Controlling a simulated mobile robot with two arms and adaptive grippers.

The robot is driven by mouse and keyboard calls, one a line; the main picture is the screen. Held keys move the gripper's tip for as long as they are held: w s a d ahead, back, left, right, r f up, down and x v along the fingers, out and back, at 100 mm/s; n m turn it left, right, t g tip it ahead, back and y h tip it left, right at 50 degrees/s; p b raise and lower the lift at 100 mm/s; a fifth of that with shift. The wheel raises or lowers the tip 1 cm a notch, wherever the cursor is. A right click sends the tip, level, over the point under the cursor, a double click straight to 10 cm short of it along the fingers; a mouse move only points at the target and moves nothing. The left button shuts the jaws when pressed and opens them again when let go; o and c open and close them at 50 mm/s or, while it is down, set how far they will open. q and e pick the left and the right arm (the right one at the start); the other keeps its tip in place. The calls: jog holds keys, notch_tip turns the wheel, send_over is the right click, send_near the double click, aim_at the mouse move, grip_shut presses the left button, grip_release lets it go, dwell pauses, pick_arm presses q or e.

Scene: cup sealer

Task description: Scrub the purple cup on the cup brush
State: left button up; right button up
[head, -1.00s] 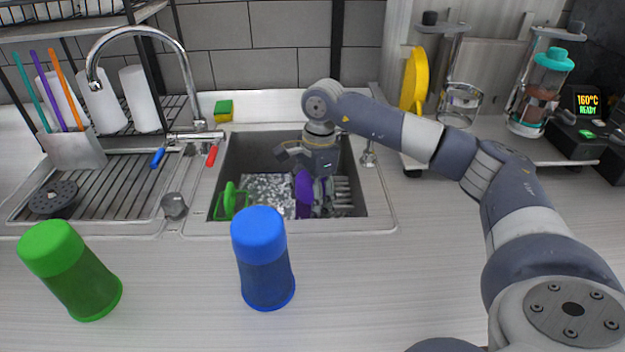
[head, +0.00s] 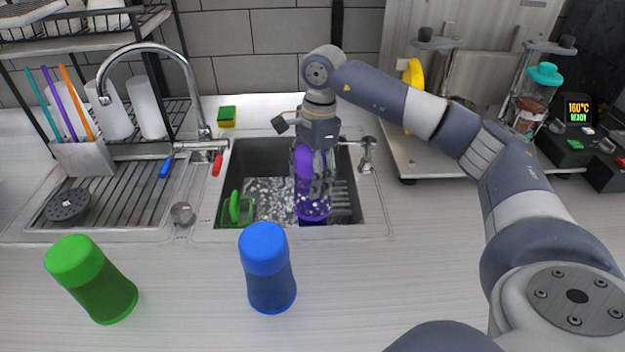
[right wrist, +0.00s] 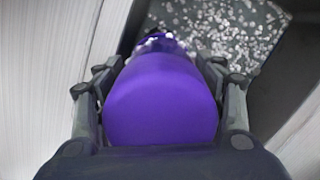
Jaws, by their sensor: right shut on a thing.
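The purple cup (head: 308,195) is held in my right gripper (head: 316,178) inside the sink, near its right side. The cup stands roughly upright, with pale foam flecks on its lower part. In the right wrist view the purple cup (right wrist: 160,98) lies between the two fingers of my right gripper (right wrist: 160,90), which are shut on it. A dark blue part shows just below the cup in the head view; I cannot tell whether it is the cup brush. My left gripper is not in view.
The sink (head: 380,215) holds a foamy floor, a green item (head: 235,207) at left and grey bristle-like rods (head: 340,195) at right. A blue cup (head: 267,270) and a green cup (head: 92,280) stand on the front counter. The faucet (head: 190,85) arches left of my arm.

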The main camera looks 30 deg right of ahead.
aim_at(309, 152)
notch_tip(309, 152, up, 8)
jog(key=p, duration=0.5)
jog(key=shift+r, duration=0.25)
jog(key=shift+f, duration=0.1)
